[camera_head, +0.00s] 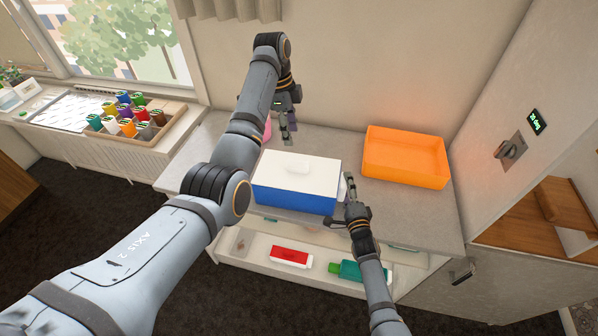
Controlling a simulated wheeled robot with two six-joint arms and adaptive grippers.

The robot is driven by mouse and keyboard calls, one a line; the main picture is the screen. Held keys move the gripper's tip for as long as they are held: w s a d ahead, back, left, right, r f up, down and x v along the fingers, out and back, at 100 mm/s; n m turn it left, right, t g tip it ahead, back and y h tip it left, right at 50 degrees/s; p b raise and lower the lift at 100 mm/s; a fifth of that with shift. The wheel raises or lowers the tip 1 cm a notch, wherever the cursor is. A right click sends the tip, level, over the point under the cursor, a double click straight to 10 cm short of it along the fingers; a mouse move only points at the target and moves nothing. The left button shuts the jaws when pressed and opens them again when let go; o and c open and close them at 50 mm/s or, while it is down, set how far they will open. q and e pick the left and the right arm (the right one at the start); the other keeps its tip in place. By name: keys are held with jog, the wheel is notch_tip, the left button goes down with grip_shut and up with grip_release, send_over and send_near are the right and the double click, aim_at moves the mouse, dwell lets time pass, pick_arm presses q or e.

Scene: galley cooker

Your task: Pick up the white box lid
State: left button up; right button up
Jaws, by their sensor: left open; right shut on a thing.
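An orange tray (405,157) stands right of the box. A pink object (267,130) is partly hidden behind my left arm. Below the counter front, an open drawer holds a red packet (291,257) and a green bottle (350,270). Several coloured cups (127,129) stand far left.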

aim_at(297, 159)
pick_arm(q)
jog(key=f, duration=0.4)
jog(key=d+f, duration=0.1)
jog(key=f, duration=0.3)
jog(key=d+f, duration=0.1)
jog(key=f, duration=0.3)
jog(key=shift+s, duration=0.1)
jog(key=shift+r, duration=0.1)
grip_shut()
